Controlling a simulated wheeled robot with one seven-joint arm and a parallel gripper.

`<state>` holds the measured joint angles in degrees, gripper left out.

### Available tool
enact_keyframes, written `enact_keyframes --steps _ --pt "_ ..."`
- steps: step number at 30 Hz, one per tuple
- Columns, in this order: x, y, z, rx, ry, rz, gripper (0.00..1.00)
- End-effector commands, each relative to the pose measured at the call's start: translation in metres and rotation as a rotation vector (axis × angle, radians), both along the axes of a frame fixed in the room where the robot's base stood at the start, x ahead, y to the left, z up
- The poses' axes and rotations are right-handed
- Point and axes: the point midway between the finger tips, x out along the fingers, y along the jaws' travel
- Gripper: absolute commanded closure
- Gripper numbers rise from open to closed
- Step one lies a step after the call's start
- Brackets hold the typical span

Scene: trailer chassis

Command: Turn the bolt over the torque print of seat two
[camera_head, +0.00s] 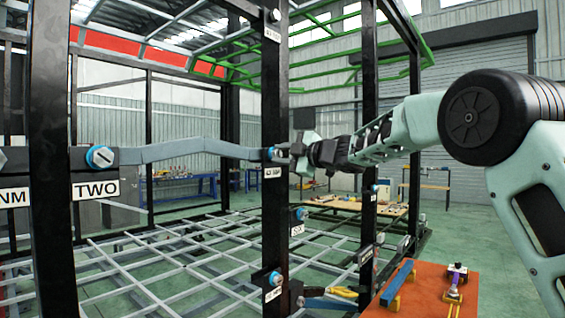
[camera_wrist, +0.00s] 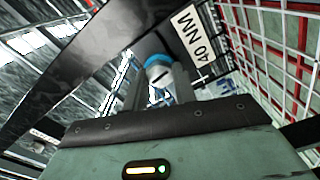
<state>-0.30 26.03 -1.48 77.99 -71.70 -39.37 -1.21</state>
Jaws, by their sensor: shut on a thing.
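A bolt with a blue collar (camera_head: 270,154) sits on the middle dark post, at the right end of a grey-blue brace (camera_head: 190,148). My gripper (camera_head: 287,153) reaches it from the right. In the wrist view the bolt's pale, slotted head (camera_wrist: 160,73) lies between the fingers of my gripper (camera_wrist: 158,88), which is shut on it. A print reading "40 NM" (camera_wrist: 190,32) is beside that bolt.
More bolts with small prints sit lower on the frame, including one on the middle post (camera_head: 275,278). An orange-topped table (camera_head: 425,295) at the lower right bears a blue bar and tools. A grey grid (camera_head: 170,270) spans the frame's floor.

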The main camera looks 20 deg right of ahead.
Motion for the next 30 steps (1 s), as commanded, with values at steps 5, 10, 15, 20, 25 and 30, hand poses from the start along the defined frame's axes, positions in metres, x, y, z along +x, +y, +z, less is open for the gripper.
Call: enact_keyframes --steps 5,10,15,20,25,30 --pt "0.0001 0.0007 -0.0008 -0.135 -0.104 -0.001 0.96" --pt "0.0 0.001 -0.0006 -0.262 -0.198 -0.001 0.95" --pt "0.0 0.0008 -0.0001 -0.376 -0.28 -0.002 0.96" --pt "0.0 0.0003 0.0007 -0.462 -0.342 -0.003 0.96" --pt "-0.0001 0.0008 0.0017 -0.527 -0.39 -0.002 0.96" --pt "-0.0002 0.0009 0.0025 -0.564 -0.417 -0.002 0.96"
